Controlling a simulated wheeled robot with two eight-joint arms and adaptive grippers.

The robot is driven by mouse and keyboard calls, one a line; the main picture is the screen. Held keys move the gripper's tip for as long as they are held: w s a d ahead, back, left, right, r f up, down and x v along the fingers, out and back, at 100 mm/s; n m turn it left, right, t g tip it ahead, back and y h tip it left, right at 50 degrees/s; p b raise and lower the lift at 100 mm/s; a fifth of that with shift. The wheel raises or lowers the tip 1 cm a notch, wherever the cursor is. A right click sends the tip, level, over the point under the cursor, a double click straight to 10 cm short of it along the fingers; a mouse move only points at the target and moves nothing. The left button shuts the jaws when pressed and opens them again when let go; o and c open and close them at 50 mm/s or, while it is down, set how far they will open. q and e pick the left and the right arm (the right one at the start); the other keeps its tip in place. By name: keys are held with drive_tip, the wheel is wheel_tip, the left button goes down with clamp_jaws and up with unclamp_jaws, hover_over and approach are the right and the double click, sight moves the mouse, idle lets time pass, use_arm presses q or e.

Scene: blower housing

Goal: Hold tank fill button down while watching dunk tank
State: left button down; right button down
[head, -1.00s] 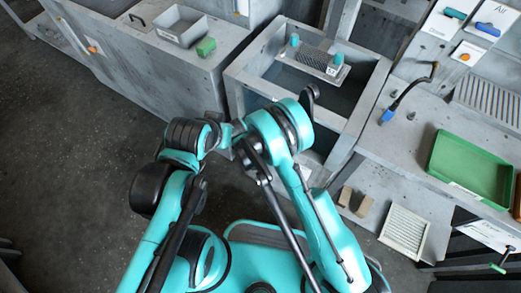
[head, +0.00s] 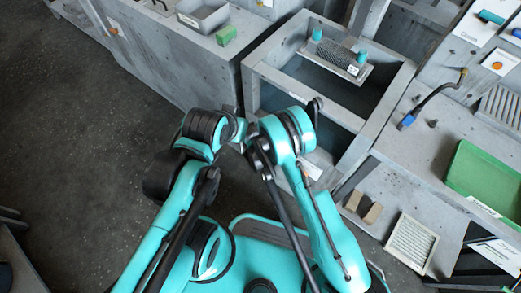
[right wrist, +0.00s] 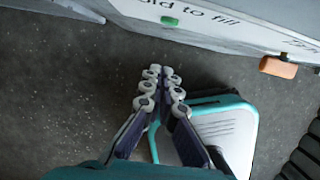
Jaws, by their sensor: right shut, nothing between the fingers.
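The dunk tank (head: 388,105) is a grey open-topped box with dark liquid inside, at the upper middle of the head view. A perforated rack (head: 338,56) with two teal knobs sits across its far part. In the right wrist view a white label (right wrist: 225,22) ends in "ld to fill". A small green piece (right wrist: 169,21) and an orange button (right wrist: 278,67) are on this panel. My right gripper (right wrist: 162,72) is shut and empty, its fingertips below the green piece and apart from both. In the head view my arms hide both grippers; the left is not seen.
A grey cabinet (head: 165,55) with a tray (head: 203,18) and green block (head: 226,36) stands left of the tank. Dark floor lies open at left.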

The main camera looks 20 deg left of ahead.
drive_tip(key=w+f, duration=0.1)
drive_tip(key=w+d+f+b, duration=0.1)
drive_tip(key=w, duration=0.1)
drive_tip(key=w+f+b, duration=0.1)
drive_tip(key=shift+w+d, duration=0.25)
drive_tip(key=shift+d, duration=0.05)
